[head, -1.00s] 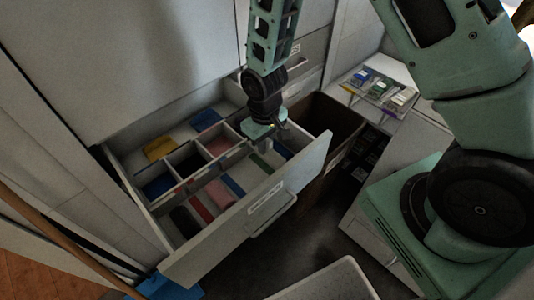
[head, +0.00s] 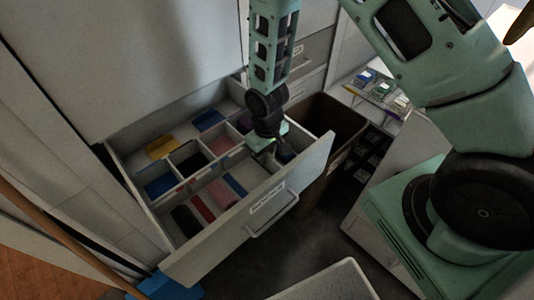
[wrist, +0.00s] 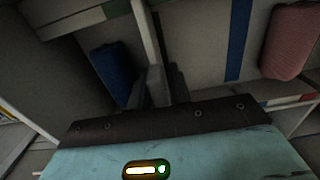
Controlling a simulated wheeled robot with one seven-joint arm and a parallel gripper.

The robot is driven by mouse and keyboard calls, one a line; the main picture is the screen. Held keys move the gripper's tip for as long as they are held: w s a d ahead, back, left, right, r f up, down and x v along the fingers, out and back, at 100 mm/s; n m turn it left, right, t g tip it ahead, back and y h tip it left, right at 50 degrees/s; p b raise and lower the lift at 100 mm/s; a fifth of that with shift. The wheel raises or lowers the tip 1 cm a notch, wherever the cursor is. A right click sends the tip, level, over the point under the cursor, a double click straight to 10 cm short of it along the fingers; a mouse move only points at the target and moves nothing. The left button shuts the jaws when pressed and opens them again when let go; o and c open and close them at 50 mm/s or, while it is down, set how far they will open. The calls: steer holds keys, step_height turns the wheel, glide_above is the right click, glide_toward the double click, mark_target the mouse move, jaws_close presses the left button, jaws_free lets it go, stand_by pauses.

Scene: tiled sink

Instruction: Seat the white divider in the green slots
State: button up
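My gripper (head: 283,154) is low inside the open drawer, near its right end, just behind the front panel. In the wrist view its two fingers (wrist: 163,86) appear closed on the end of the white divider (wrist: 149,38), a thin upright panel running away from them. In the head view the divider (head: 232,159) runs left from the gripper across the drawer.
The drawer (head: 222,217) has several compartments with a yellow item (head: 161,147), a pink item (head: 221,192) and blue items. A brown bin (head: 324,122) stands open on the right. A tray of small packs (head: 382,88) lies on the counter behind. Walls stand close around my gripper.

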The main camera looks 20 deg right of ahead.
steer(key=shift+r, duration=0.1)
step_height(320, 180, up, 12)
steer(key=s+a+r+n, duration=0.2)
steer(key=s+a+r, duration=0.1)
steer(key=s+r, duration=0.4)
steer(key=s+a+r+n, duration=0.2)
steer(key=s+r, duration=0.6)
steer(key=s, duration=0.5)
steer(key=shift+a+y, duration=0.3)
steer(key=shift+a, duration=0.3)
steer(key=shift+r, duration=0.1)
